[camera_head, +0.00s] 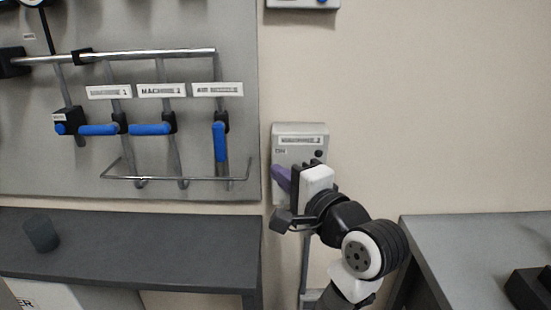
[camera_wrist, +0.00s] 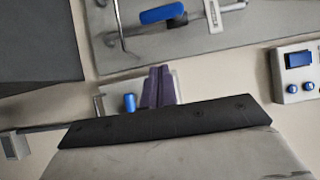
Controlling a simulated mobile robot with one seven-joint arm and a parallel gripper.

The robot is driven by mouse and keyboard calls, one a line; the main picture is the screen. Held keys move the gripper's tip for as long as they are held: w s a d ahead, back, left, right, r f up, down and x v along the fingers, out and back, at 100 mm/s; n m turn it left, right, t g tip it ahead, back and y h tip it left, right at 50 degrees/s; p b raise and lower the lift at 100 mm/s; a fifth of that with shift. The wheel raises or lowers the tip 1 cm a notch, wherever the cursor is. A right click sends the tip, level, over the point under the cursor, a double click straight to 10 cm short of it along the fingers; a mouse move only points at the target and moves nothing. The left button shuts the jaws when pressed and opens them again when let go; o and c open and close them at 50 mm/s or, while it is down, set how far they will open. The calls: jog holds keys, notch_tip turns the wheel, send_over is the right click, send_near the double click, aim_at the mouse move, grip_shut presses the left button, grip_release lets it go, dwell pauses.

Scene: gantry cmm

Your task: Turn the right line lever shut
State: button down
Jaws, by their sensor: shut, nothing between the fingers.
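The right line lever (camera_head: 220,142) is a blue handle on the rightmost vertical pipe of the wall panel. It hangs straight down, in line with its pipe. In the wrist view, turned sideways, a blue handle (camera_wrist: 163,14) shows at the top edge, lying along its pipe. My gripper (camera_head: 281,177) is to the right of and below the lever, apart from it, in front of a grey wall box. Its purple fingers (camera_wrist: 158,84) are together and empty in the wrist view.
Two blue levers, the middle one (camera_head: 150,129) and the left one (camera_head: 98,130), lie crosswise to their pipes. A thin metal rail (camera_head: 175,178) runs below the levers. The grey wall box (camera_head: 300,132) is close behind my gripper. A dark bench (camera_head: 130,250) stands below the panel.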

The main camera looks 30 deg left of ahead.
aim_at(220, 142)
jog(key=w+a+p, duration=0.2)
jog(key=a, duration=1)
jog(key=shift+w+a+p, duration=0.2)
jog(key=shift+a+p, duration=0.1)
jog(key=shift+p, duration=0.1)
jog(key=shift+a+f, duration=0.1)
jog(key=shift+a, duration=0.05)
jog(key=shift+s+f+m+b, duration=0.1)
jog(key=shift+s+m+b, duration=0.05)
jog(key=shift+m+b, duration=0.3)
